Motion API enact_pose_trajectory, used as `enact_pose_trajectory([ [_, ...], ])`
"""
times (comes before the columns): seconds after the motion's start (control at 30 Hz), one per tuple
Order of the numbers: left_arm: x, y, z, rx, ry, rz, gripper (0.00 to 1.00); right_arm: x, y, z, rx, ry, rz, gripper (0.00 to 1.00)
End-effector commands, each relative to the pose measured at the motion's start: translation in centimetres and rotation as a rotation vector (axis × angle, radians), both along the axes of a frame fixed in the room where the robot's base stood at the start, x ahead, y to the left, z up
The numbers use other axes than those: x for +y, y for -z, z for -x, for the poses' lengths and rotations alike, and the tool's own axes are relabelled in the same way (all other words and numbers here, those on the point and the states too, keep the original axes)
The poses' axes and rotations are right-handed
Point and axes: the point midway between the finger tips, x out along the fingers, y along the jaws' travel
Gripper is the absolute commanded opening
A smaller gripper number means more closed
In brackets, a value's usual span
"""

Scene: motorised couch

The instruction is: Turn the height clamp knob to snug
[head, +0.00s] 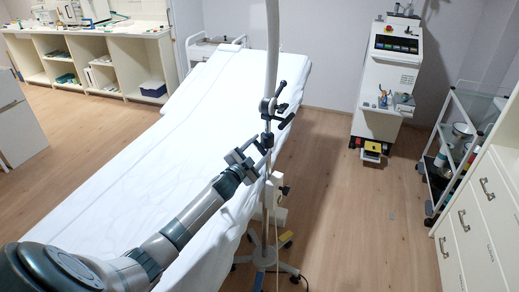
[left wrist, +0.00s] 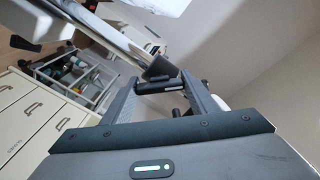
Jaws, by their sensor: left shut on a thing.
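A pale pole (head: 272,50) rises beside the couch, with black clamp fittings (head: 277,103) on its upper part. My left gripper (head: 260,154) reaches in from the left to the pole, below the upper clamp fittings. The dark height clamp knob (head: 267,139) is at its fingertips, partly hidden by them. In the left wrist view, the knob (left wrist: 160,82) sits between the two fingers of my left gripper (left wrist: 163,95), which are shut on it. The pole (left wrist: 120,40) runs diagonally behind it. How tight the knob is cannot be told. My right gripper is not in view.
The couch (head: 150,140) with a white sheet lies left of the pole. The stand's wheeled base (head: 265,258) is on the floor. A white machine (head: 387,80) stands at the back right, a trolley (head: 455,140) and drawers (head: 475,225) at the right. Floor between is mostly clear.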

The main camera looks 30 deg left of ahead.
Motion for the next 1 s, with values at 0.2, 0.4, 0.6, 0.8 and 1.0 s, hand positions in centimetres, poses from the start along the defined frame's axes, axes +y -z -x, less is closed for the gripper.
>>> enact_pose_trajectory([
  [0.2, 0.0, 0.1, 0.0, 0.001, 0.0, 0.001, 0.72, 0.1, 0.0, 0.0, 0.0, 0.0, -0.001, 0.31],
  [0.4, 0.0, 0.0, 0.0, 0.001, 0.001, 0.002, 0.72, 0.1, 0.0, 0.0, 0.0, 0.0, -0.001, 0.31],
  [0.6, 0.0, 0.1, 0.3, 0.0, 0.0, 0.001, 0.72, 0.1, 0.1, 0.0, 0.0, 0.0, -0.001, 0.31],
  [0.8, -0.1, 0.2, 1.6, 0.0, 0.0, 0.001, 0.72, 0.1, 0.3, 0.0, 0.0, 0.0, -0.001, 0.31],
  [1.0, -0.3, 0.3, 4.2, 0.001, 0.001, 0.001, 0.72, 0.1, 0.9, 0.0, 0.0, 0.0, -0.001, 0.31],
])
